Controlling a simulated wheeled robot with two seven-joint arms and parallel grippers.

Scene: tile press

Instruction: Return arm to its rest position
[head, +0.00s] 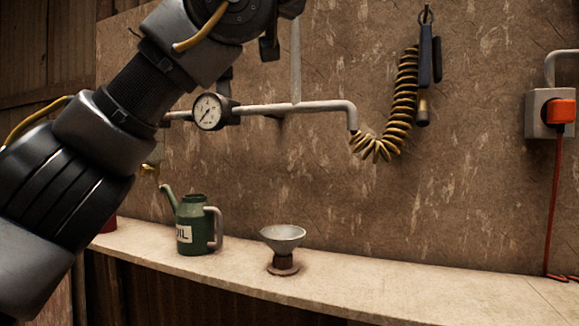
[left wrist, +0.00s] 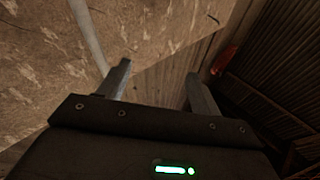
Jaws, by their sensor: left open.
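My left arm comes in from the left in the head view and reaches up past the top edge. Its gripper fingers cannot be made out there. In the left wrist view my left gripper (left wrist: 158,85) is open, with its two fingers apart and nothing between them. Behind the fingers is the stained wall board (left wrist: 150,35) and dark corrugated sheeting. No tile or press shows in either view. My right gripper is not in view.
A green oil can (head: 196,228) and a funnel (head: 283,238) stand on the shelf (head: 400,282). A gauge (head: 209,111) on a pipe (head: 300,106), a coiled hose (head: 404,95) and a socket with an orange plug (head: 558,111) are on the wall.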

